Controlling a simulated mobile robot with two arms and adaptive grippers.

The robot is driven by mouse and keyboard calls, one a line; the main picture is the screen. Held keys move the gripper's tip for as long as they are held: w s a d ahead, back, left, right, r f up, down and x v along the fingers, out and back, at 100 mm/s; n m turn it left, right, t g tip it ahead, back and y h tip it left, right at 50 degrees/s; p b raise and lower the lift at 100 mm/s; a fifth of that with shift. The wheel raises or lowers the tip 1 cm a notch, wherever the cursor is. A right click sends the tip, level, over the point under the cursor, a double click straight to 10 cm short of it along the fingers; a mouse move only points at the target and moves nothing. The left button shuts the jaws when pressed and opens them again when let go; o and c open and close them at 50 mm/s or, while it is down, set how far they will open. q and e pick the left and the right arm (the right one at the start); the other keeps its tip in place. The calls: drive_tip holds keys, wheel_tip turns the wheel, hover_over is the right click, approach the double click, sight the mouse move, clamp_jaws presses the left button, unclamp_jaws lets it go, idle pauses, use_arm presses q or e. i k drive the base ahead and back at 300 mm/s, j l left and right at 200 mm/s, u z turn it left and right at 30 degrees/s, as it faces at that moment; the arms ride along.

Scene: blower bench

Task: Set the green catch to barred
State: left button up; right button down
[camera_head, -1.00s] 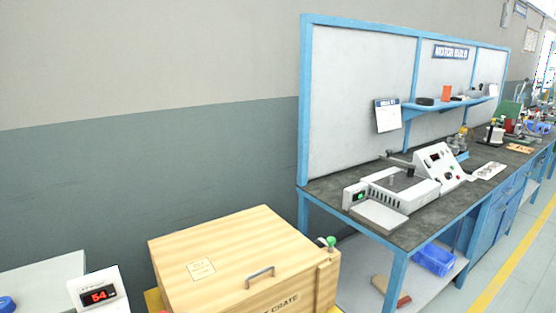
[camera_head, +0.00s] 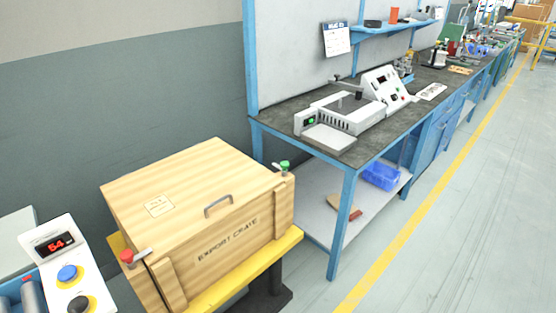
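The green catch (camera_head: 284,166) is at the upper right corner of the wooden export crate (camera_head: 180,200). It has a green knob on a small metal lever; the lever's exact setting is too small to tell. Neither of my grippers is in view.
The crate rests on a yellow-edged stand (camera_head: 284,244). A control box (camera_head: 64,262) with a red display reading 54 and blue and black knobs stands at the left. A blue workbench (camera_head: 347,142) with instruments is behind right. The floor at right is clear.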

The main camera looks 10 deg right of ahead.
sight(284, 164)
drive_tip(key=i+l, duration=1.45)
drive_tip(key=l, duration=0.25)
